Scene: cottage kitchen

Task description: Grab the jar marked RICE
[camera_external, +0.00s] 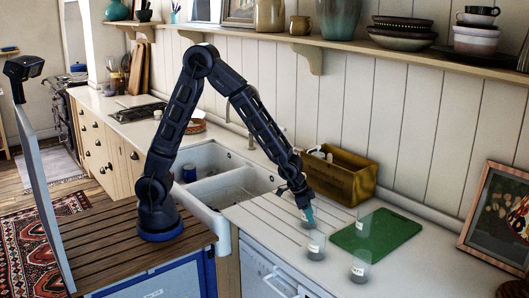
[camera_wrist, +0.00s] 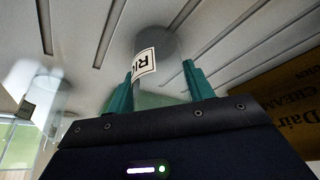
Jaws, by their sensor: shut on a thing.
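The clear jar with a white label reading "RI", the rest cut off from sight (camera_wrist: 152,48), stands between the two teal fingers of my gripper (camera_wrist: 160,84) in the wrist view. The fingers are shut on its sides. In the external view my gripper (camera_external: 308,212) is low over the ribbed white drainboard, and the jar there is mostly hidden by the fingers. I cannot tell whether the jar still touches the counter.
Other clear labelled jars stand nearby: one in front (camera_external: 316,246), one further right (camera_external: 361,267) and one on the green board (camera_external: 363,222). A wooden crate (camera_external: 342,178) is behind; it also shows at right in the wrist view (camera_wrist: 283,98). The sink (camera_external: 213,165) is left.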

